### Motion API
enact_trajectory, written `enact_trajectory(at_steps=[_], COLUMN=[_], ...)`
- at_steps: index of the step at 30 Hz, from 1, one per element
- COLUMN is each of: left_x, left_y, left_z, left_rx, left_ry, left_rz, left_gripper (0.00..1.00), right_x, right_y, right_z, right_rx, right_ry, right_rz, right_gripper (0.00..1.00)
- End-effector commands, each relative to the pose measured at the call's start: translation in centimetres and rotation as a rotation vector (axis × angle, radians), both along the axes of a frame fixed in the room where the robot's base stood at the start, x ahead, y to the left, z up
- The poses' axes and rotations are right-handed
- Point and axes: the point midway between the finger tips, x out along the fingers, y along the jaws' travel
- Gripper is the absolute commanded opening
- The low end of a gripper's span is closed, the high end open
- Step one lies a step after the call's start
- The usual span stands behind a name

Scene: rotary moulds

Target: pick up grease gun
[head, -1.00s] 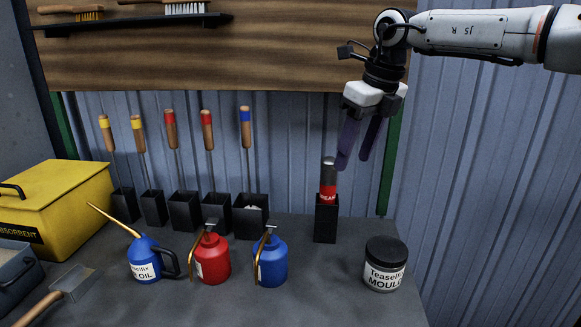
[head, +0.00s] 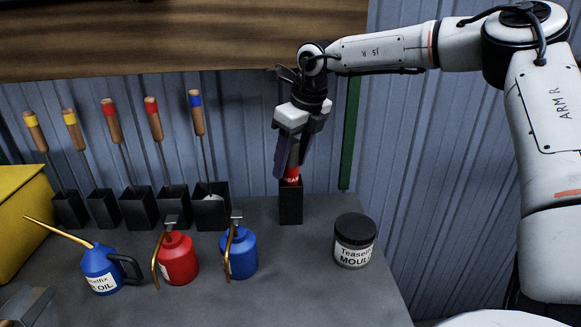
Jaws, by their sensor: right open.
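The grease gun, as I take it, is the cylinder with a red label (head: 292,181) standing upright in a narrow black holder (head: 290,206) at the back right of the bench. Only part of the red label and a little of the grey top show; my fingers hide the rest. My right gripper (head: 291,168) points down over it, open, with one dark finger on the left of its top and the other on the right. I cannot tell whether the fingers touch it. My left gripper is not in view.
A blue oil can (head: 101,270), a red can (head: 177,258) and another blue can (head: 240,253) stand in front on the left. A dark jar (head: 354,241) stands at right. Several handled tools stand in black holders along the wall. The front right of the bench is clear.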

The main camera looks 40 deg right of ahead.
Motion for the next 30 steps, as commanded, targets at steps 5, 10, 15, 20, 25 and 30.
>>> enact_trajectory(at_steps=[5, 10, 15, 20, 25, 30], left_x=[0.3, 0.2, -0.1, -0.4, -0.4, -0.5], left_y=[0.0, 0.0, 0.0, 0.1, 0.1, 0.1], left_z=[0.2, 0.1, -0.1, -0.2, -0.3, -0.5], left_rx=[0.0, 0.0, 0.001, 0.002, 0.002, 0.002], left_ry=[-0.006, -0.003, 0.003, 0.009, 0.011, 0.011], left_rz=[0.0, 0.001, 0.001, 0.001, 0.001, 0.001], left_gripper=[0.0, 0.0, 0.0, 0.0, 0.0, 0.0], right_x=[0.1, 0.1, 0.1, 0.2, 0.2, 0.3], right_y=[0.0, 0.0, 0.0, 0.0, 0.0, 0.0], right_z=[-0.4, -0.4, -0.4, -0.2, -0.1, 1.1], right_rx=[0.0, 0.0, 0.0, 0.0, -0.001, -0.001], right_ry=[-0.002, -0.002, -0.001, -0.004, -0.005, -0.007], right_rz=[-0.001, -0.001, -0.001, 0.0, 0.0, -0.001], right_gripper=[0.5, 0.4, 0.12, 0.06, 0.06, 0.06])
